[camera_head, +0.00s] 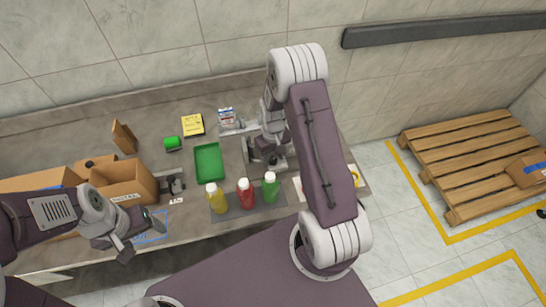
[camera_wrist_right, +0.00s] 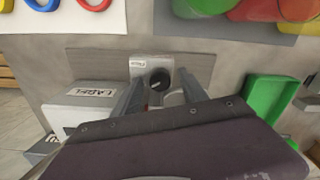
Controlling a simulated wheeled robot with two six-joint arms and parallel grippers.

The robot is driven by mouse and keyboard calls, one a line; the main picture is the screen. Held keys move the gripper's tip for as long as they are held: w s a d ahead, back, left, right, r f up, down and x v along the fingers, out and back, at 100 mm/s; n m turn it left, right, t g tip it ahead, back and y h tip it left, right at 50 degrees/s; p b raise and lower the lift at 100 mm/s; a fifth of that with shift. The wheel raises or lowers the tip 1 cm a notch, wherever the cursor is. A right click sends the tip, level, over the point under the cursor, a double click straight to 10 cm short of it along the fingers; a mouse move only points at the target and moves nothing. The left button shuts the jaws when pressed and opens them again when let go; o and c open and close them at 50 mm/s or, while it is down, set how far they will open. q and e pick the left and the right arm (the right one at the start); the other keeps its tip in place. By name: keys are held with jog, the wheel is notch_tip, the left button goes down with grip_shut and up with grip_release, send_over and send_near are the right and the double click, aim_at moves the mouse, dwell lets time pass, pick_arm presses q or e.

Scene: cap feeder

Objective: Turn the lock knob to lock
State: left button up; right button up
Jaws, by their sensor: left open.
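In the right wrist view, the lock knob (camera_wrist_right: 159,80) is a round black knob with a pale pointer mark, on a light grey labelled block (camera_wrist_right: 141,64). My right gripper (camera_wrist_right: 161,78) shows there with a finger on each side of the knob. The fingers are apart; I cannot tell whether they touch it. In the head view, my right arm reaches down over the grey feeder (camera_head: 232,131) and hides the knob. My left gripper (camera_head: 137,236) is open and empty above the front left of the table, near a blue outlined area (camera_head: 153,229).
A green tray (camera_head: 208,163) lies left of the feeder. Yellow (camera_head: 217,202), red (camera_head: 245,195) and green (camera_head: 270,188) bottles stand on a dark mat in front. An open cardboard box (camera_head: 128,184) is at left. A labelled box (camera_wrist_right: 85,107) sits beside the right gripper.

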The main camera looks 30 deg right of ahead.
aim_at(273, 159)
notch_tip(273, 159, up, 9)
jog(key=shift+b, duration=0.45)
